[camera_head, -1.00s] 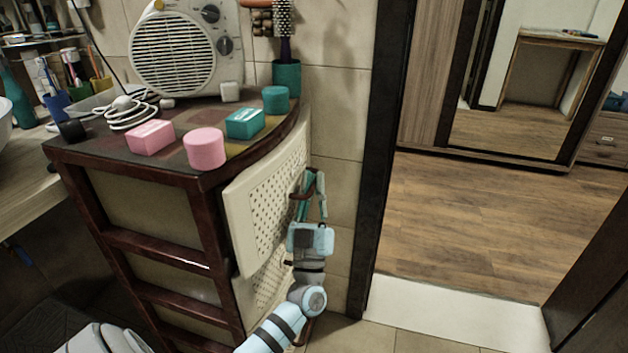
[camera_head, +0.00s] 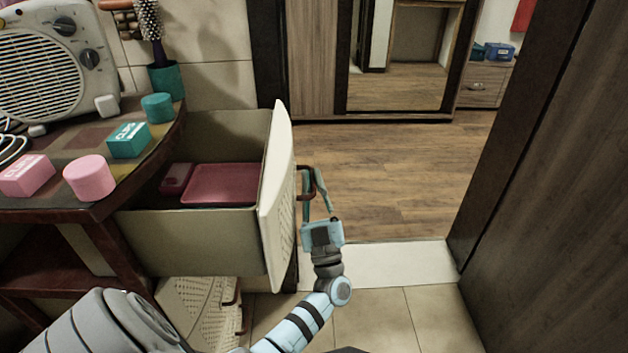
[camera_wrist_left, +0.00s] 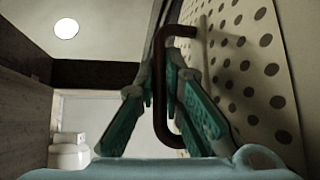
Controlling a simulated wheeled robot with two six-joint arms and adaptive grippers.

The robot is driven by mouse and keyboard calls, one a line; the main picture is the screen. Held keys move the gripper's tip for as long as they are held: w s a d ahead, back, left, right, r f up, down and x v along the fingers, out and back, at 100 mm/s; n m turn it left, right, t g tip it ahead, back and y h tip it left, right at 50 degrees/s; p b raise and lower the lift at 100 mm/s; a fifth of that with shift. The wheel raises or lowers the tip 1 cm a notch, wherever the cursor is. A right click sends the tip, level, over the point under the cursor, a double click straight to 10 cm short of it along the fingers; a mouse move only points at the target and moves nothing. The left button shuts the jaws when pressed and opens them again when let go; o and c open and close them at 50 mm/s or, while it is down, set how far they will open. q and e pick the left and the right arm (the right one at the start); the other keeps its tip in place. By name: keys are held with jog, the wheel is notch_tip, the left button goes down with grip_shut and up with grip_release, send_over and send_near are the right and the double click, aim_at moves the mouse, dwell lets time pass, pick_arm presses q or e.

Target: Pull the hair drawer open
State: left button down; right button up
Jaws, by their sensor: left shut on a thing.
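The hair drawer is pulled well out of the brown cabinet, and its cream perforated front (camera_head: 277,205) stands clear of the frame. Inside lie a flat pink tray-like thing (camera_head: 220,184) and a smaller dark pink thing (camera_head: 176,178). The drawer's brown bar handle (camera_head: 304,170) is on the outer face of the front. My left gripper (camera_head: 317,188) is shut on this handle. In the left wrist view, the teal fingers of the gripper (camera_wrist_left: 160,88) sit either side of the handle (camera_wrist_left: 161,108), next to the dotted panel (camera_wrist_left: 245,75). My right gripper is not in view.
The cabinet top (camera_head: 75,155) carries pink and teal boxes, pots, a heater (camera_head: 55,65) and a brush in a teal cup (camera_head: 166,80). A lower perforated drawer (camera_head: 200,310) is below. A doorway with free wooden floor (camera_head: 385,180) lies beyond; a dark door (camera_head: 555,200) stands right.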

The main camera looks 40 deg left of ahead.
pick_arm(q)
jog(key=shift+w+d+f, duration=0.1)
jog(key=shift+w+d, duration=0.05)
jog(key=shift+d, duration=0.1)
jog(key=c, duration=2)
grip_release()
jog(key=shift+o, duration=0.2)
